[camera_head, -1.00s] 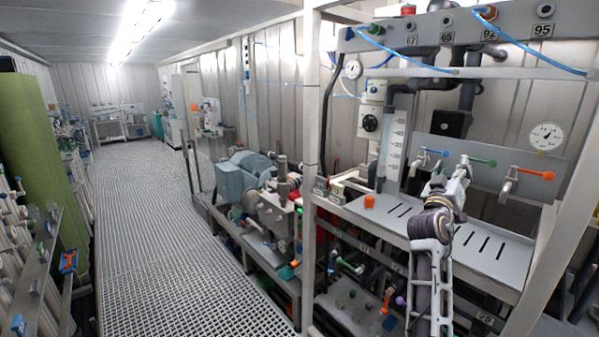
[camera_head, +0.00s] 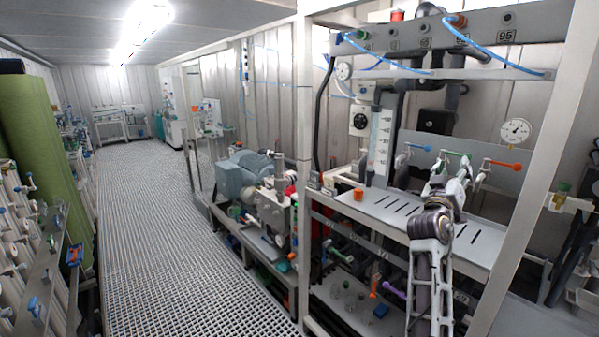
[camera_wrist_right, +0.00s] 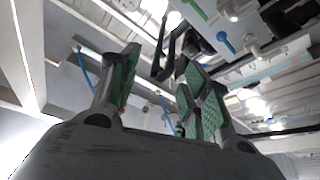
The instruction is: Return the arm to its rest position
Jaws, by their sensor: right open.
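My right arm (camera_head: 432,255) reaches up and forward over the steel bench in the head view. Its gripper (camera_head: 449,188) points away from the camera in front of the tap row, and its fingertips are hard to make out there. In the right wrist view the gripper (camera_wrist_right: 155,92) shows its green-padded fingers spread apart. Nothing is seen held between them. My left arm and gripper are not in view.
A slotted steel shelf (camera_head: 390,212) lies below the arm. A white frame post (camera_head: 304,130) stands left. The grated floor (camera_head: 170,240) is clear.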

